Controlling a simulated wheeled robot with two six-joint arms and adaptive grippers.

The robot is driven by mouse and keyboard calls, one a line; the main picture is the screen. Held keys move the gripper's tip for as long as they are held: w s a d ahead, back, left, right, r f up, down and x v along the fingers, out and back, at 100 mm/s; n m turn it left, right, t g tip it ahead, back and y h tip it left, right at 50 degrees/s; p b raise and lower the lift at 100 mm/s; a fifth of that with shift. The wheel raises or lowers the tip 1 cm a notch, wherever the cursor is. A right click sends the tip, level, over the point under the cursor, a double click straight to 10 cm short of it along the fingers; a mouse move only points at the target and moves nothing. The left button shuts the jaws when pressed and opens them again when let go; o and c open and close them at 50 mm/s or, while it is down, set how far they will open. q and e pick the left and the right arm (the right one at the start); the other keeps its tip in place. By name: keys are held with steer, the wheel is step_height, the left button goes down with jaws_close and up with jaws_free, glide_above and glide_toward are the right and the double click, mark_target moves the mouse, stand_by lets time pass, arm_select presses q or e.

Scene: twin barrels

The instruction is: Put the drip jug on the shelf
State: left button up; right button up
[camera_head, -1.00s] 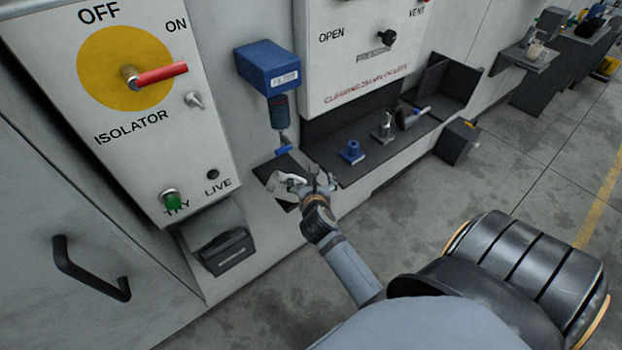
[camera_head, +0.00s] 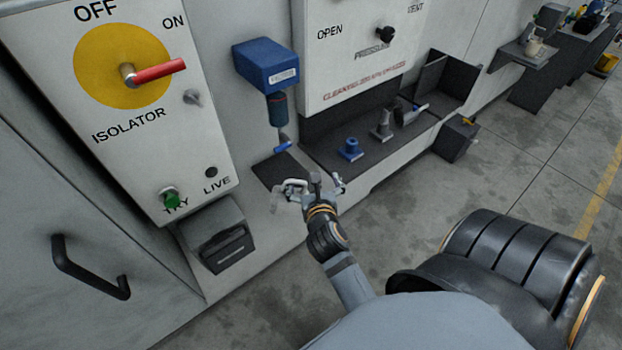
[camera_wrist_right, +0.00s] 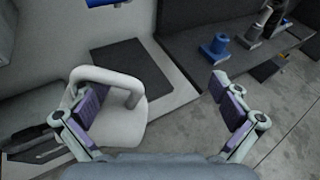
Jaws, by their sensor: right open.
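The pale drip jug (camera_wrist_right: 122,127) shows in the right wrist view, on the left side between my spread fingers. Its looped handle stands up around or behind my left-hand finger; I cannot tell whether they touch. In the head view the jug (camera_head: 275,200) is small and partly hidden by my gripper. My right gripper (camera_head: 312,186) is open, just in front of the dark plate (camera_head: 284,171); both fingers also show in the wrist view (camera_wrist_right: 165,108). The dark shelf (camera_head: 340,140) runs along the wall to the right. My left gripper is out of view.
A blue filter unit (camera_head: 268,65) hangs above the plate, its blue outlet low. A blue fitting (camera_head: 350,149) and a grey fitting (camera_head: 382,126) stand on the shelf. The isolator box (camera_head: 130,110) is left. Open floor lies in front.

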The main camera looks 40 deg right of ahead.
steer(key=shift+s+a+f+m+g, duration=0.6)
steer(key=shift+s+f+m, duration=0.15)
steer(key=shift+f+m, duration=0.1)
jaws_close()
steer(key=shift+w+f, duration=0.1)
steer(key=x, duration=0.8)
steer(key=shift+w+d, duration=0.2)
steer(key=shift+w, duration=0.15)
